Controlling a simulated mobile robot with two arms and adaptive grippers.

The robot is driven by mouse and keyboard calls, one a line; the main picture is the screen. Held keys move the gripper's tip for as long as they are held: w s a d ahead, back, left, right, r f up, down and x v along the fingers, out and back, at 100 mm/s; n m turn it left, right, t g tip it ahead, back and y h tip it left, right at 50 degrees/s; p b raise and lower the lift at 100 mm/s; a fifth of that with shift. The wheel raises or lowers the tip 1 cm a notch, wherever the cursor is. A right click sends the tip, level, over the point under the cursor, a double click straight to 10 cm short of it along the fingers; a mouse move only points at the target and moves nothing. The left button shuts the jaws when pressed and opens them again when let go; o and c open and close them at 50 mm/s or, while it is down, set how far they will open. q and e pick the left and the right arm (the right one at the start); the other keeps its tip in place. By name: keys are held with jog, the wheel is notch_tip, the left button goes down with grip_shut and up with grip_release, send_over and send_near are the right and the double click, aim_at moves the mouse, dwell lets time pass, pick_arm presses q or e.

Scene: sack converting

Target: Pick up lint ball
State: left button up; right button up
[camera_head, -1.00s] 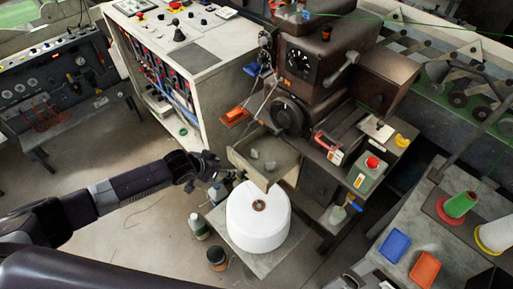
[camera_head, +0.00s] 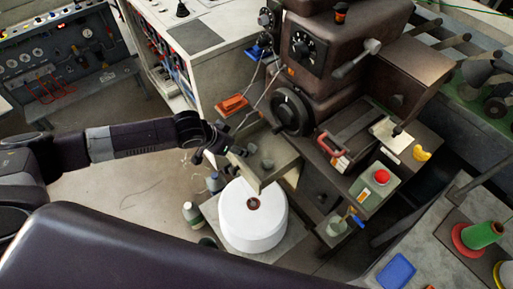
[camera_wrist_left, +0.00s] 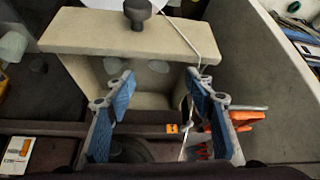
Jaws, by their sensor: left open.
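Two small grey lint balls lie in a beige open tray (camera_head: 279,169) on the front of the brown machine: one lint ball (camera_head: 252,148) toward the back, another lint ball (camera_head: 267,164) nearer the front. In the left wrist view, grey rounded lumps, one left (camera_wrist_left: 114,66) and one right (camera_wrist_left: 158,66), show inside the tray (camera_wrist_left: 90,32), beyond my fingers. My left gripper (camera_head: 224,150) is at the tray's left end. Its blue-padded fingers (camera_wrist_left: 162,92) are spread with nothing between them. My right gripper is not in view.
A large white roll (camera_head: 240,222) stands on a low platform just below the tray. A handwheel (camera_head: 291,111) and an orange item (camera_head: 232,104) are close behind the tray. Bottles (camera_head: 193,214) stand left of the roll. Open floor lies further left.

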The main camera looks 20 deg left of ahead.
aim_at(251, 147)
pick_arm(q)
jog(key=shift+x, duration=1.25)
jog(key=shift+w+d+f, duration=0.25)
jog(key=shift+w+f, duration=0.2)
jog(key=shift+f, duration=0.1)
jog(key=shift+w+d+f, duration=0.25)
jog(key=shift+w+f, duration=0.1)
jog(key=shift+w, duration=0.05)
jog(key=shift+p+x, duration=0.3)
jog(key=shift+x, duration=1.75)
jog(key=shift+w+d+r, duration=0.15)
jog(key=c, duration=0.7)
jog(key=shift+c, duration=0.3)
